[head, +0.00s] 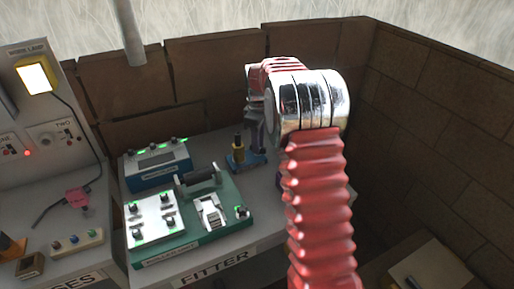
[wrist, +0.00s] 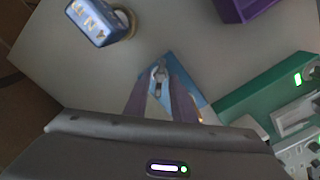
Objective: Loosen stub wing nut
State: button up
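The stub's blue base plate (wrist: 184,73) lies on the grey bench in the wrist view. A small metallic piece, apparently the wing nut (wrist: 159,74), shows above it between my fingertips. My gripper (wrist: 160,84) has two purple-grey fingers that narrow toward this piece, one on each side. I cannot tell if they touch or grip it. In the head view my gripper (head: 257,143) points down over the blue base plate (head: 250,162). My fingers and arm hide the wing nut there. A yellow and black post (head: 238,151) stands at the plate's left.
A green panel (head: 232,218) with a black handle and latch stands left of my arm, close to the plate. A blue box (head: 157,169) is behind it. In the wrist view a blue labelled object (wrist: 97,20) and a purple container (wrist: 247,6) stand nearby. Brick walls (head: 440,95) bound the bench.

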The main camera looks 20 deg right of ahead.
jog(key=shift+r, duration=1.95)
jog(key=shift+f, duration=0.1)
jog(key=shift+f, duration=1.9)
jog(key=shift+c, duration=0.3)
grip_shut()
jog(key=shift+o, duration=0.3)
grip_release()
